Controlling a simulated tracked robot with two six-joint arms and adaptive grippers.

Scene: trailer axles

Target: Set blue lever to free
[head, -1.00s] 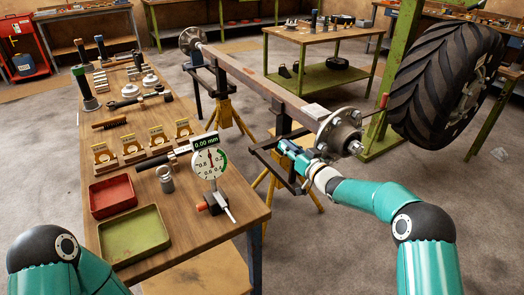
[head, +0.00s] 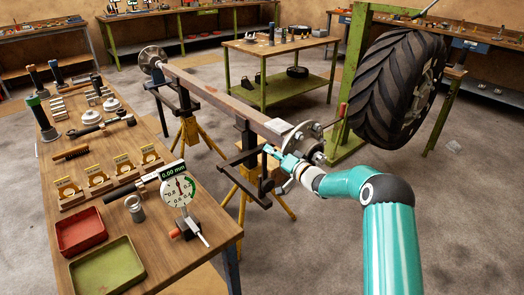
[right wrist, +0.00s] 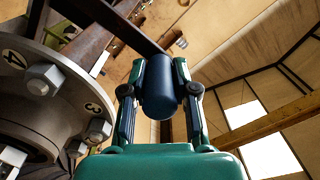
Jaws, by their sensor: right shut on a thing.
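The blue lever (right wrist: 161,92) shows in the right wrist view as a dark blue cylindrical grip between my fingers. My right gripper (right wrist: 158,82) is shut on it, one finger along each side. In the head view my right gripper (head: 272,152) is beside the axle stand, just left of and below the wheel hub (head: 304,143); the lever itself is hidden there by the gripper. The lever's setting cannot be read. My left gripper is out of view.
The hub flange with numbered studs (right wrist: 50,95) is close on the left of the wrist view. The axle beam (head: 215,95) rests on yellow-legged stands (head: 190,130). A big tyre (head: 390,90) hangs at the right. The workbench (head: 150,222) with a dial gauge (head: 180,190) is at the left.

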